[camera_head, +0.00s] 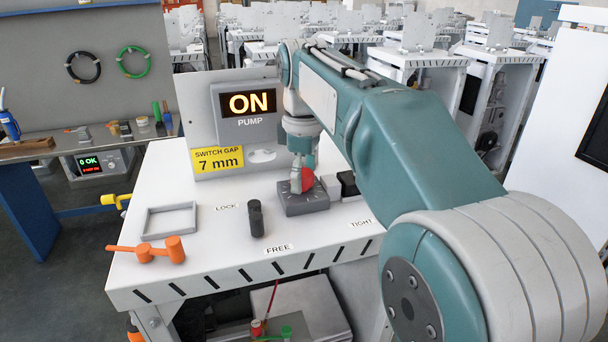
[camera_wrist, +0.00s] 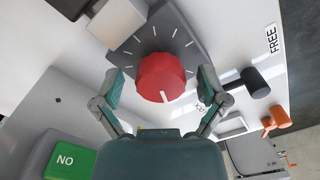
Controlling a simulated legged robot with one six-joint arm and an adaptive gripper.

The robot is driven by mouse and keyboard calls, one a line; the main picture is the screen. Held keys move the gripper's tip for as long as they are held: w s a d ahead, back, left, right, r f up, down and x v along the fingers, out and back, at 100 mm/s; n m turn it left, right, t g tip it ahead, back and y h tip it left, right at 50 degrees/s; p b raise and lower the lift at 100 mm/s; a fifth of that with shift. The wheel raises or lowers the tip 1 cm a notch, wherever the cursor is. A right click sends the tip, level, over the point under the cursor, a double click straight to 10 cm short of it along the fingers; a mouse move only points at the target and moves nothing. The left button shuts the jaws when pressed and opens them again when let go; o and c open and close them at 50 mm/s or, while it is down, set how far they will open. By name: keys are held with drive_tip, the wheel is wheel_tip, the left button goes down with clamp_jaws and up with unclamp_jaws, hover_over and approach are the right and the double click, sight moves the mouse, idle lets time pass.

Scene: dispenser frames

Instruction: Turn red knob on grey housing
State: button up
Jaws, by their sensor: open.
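The red knob (camera_wrist: 161,77) sits on the grey housing (camera_wrist: 185,42) with white tick marks around it, and a white pointer line shows on the knob's near side. In the head view the knob (camera_head: 306,179) is partly hidden by my gripper, and the grey housing (camera_head: 304,203) stands on the white table. My gripper (camera_head: 298,183) is over the knob from above. In the wrist view my gripper (camera_wrist: 160,82) is open, with one finger on each side of the knob. Gaps show between fingers and knob, so I see no clear grip.
The white table (camera_head: 190,280) carries a black upright handle (camera_head: 256,219), a black block (camera_head: 348,184), an empty grey tray (camera_head: 170,220) and an orange tool (camera_head: 150,249). Behind stands a panel with an ON PUMP display (camera_head: 248,104) and a yellow "SWITCH GAP 7 mm" label (camera_head: 217,159).

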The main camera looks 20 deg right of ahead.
drive_tip(key=c, duration=1.2)
drive_tip(key=shift+o, duration=0.3)
drive_tip(key=m, duration=0.5)
drive_tip(key=shift+s+a+f, duration=0.1)
drive_tip(key=o, duration=1.1)
drive_tip(key=shift+o, duration=0.2)
